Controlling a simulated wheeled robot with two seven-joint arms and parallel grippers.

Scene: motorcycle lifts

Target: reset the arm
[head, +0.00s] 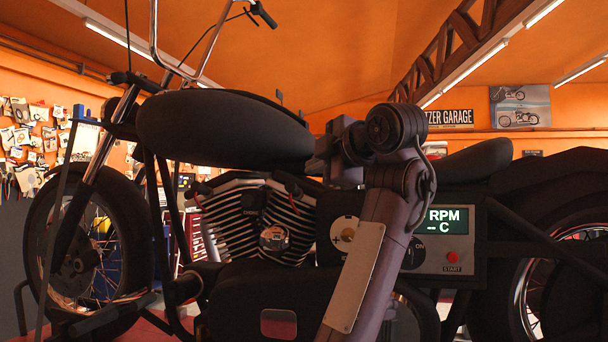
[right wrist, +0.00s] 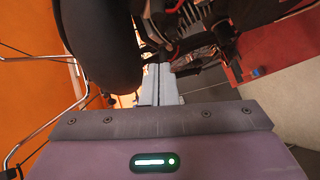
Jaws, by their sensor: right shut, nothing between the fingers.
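My right arm rises from the bottom of the head view in front of the motorcycle and bends at a joint near the seat. My right gripper (head: 322,158) is at the left of that joint, by the rear end of the black fuel tank (head: 225,130). In the right wrist view its two grey fingers (right wrist: 159,84) are together with nothing between them. The tank (right wrist: 105,45) and engine (right wrist: 185,25) lie beyond and around the fingers there; I cannot tell the exact gap. My left gripper is in neither view.
A control panel (head: 470,262) with an RPM display (head: 446,220) and red start button (head: 452,257) sits right of my forearm. The engine (head: 235,222) is left. The handlebar (head: 153,40) rises at upper left. A red surface (right wrist: 285,55) shows in the wrist view.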

